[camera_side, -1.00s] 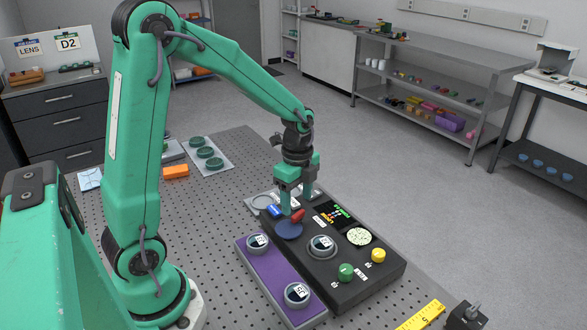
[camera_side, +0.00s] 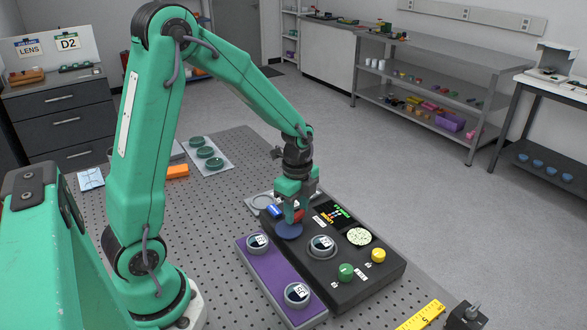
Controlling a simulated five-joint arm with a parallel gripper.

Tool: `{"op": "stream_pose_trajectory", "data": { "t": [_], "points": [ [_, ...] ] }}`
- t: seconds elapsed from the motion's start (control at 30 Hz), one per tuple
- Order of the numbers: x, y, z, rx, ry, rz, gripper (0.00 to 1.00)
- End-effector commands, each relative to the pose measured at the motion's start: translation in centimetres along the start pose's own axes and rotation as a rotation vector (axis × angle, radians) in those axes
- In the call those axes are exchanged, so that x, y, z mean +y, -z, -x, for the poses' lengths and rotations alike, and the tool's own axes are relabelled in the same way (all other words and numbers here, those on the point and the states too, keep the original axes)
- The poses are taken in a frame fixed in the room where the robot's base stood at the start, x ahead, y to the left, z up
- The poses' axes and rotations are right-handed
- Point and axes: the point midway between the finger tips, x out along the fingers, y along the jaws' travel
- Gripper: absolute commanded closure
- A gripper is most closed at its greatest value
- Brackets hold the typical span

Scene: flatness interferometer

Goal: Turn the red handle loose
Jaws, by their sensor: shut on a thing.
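The red handle (camera_side: 299,216) is on the black instrument panel (camera_side: 330,279), at its back left, beside a blue handle (camera_side: 275,210) and just above a dark blue disc (camera_side: 289,230). My gripper (camera_side: 296,211) points down over the red handle and is shut on it. The fingers hide part of the handle, so its exact angle is hard to tell.
The panel also bears a lit display (camera_side: 340,217), a round speckled screen (camera_side: 359,236), a green knob (camera_side: 346,272) and a yellow knob (camera_side: 378,255). A purple plate (camera_side: 275,284) with round parts lies along its left.

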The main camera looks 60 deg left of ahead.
Motion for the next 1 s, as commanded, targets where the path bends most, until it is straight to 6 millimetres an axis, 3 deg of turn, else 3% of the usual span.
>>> {"op": "stream_pose_trajectory", "data": {
  "t": [0.27,0.7,1.0],
  "points": [
    [-0.03,0.00,0.04,0.000,0.001,-0.043,1.00],
    [-0.12,0.02,0.06,0.000,0.000,-0.273,1.00],
    [-0.13,0.02,0.08,0.000,0.000,-0.280,1.00]
  ]
}}
